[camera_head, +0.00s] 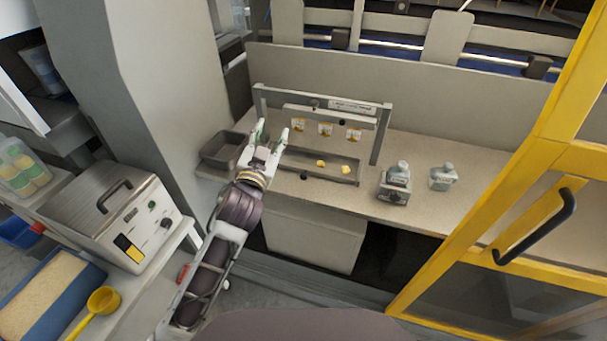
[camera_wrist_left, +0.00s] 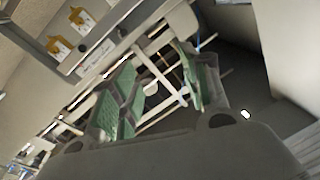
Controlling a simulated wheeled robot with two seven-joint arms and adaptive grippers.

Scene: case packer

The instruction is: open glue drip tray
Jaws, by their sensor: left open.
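The glue drip tray (camera_head: 320,165) looks to be the shallow grey tray with yellow blobs, on the counter under a grey frame with hanging nozzles (camera_head: 325,128). It looks level, and its left end is partly hidden by my left gripper. My left gripper (camera_head: 271,136) is open and empty, its fingers pointing away in front of the frame's left post. In the left wrist view its green-padded fingers (camera_wrist_left: 163,90) stand apart with nothing clearly between them. I cannot tell whether a finger touches the frame or tray. My right gripper is out of view.
A grey bin (camera_head: 222,149) stands left of the frame. A yellow-framed door (camera_head: 530,210) bounds the right. A metal box with a handle (camera_head: 115,205) sits at left.

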